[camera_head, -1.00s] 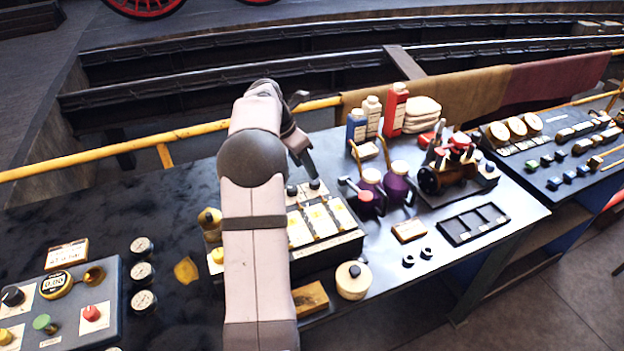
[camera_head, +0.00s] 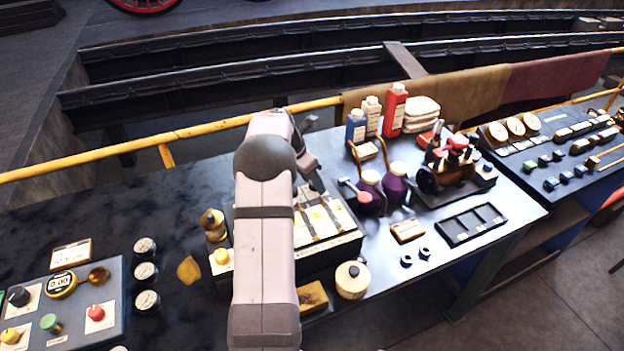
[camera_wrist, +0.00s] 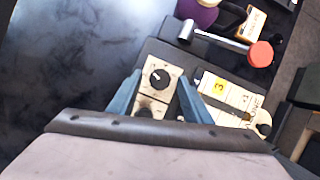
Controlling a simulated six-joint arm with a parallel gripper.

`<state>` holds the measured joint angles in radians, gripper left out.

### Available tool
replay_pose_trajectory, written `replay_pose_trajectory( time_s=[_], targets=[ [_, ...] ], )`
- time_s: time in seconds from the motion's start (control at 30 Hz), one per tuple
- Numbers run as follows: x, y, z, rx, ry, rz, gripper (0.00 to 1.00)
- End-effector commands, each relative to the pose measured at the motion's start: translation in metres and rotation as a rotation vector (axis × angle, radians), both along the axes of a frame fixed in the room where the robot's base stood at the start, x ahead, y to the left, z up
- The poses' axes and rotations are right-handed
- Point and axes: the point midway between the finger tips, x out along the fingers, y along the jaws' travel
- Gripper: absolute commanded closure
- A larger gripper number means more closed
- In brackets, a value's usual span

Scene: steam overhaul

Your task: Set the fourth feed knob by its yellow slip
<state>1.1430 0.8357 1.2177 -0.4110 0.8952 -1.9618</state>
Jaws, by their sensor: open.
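The feed panel (camera_head: 346,238) is a dark box with cream plates and yellow slips (camera_head: 320,222) on its top. My arm hides its left part. In the wrist view, a dark round knob (camera_wrist: 159,77) with a white mark sits on a cream plate. My gripper (camera_wrist: 159,88) is open, with one blue finger on each side of that knob. I cannot tell whether the fingers touch it. A yellow slip (camera_wrist: 220,87) reading 3 lies on a cream plate to the right. In the head view, my gripper (camera_head: 318,183) is over the panel's far edge, partly hidden by my arm.
A round tin (camera_head: 352,280) stands in front. A control box with a red knob (camera_head: 96,312) and several gauges are at left. The bench beyond the gauges is clear.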

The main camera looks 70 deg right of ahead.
Motion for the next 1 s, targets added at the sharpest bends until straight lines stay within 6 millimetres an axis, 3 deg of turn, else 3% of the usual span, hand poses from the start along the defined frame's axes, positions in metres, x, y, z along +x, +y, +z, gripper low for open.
replay_pose_trajectory(
  time_s=[0.13, 0.3, 0.57, 1.0],
  targets=[
    [0.0, -0.0001, 0.0, 0.0, 0.0, 0.0, 0.57],
    [0.0, 0.0, 0.0001, 0.0, 0.0, 0.0, 0.96],
    [0.0011, -0.0005, 0.0022, 0.002, 0.0, -0.053, 0.96],
    [0.0038, -0.0031, 0.0018, 0.0, 0.0, -0.399, 0.96]
  ],
)
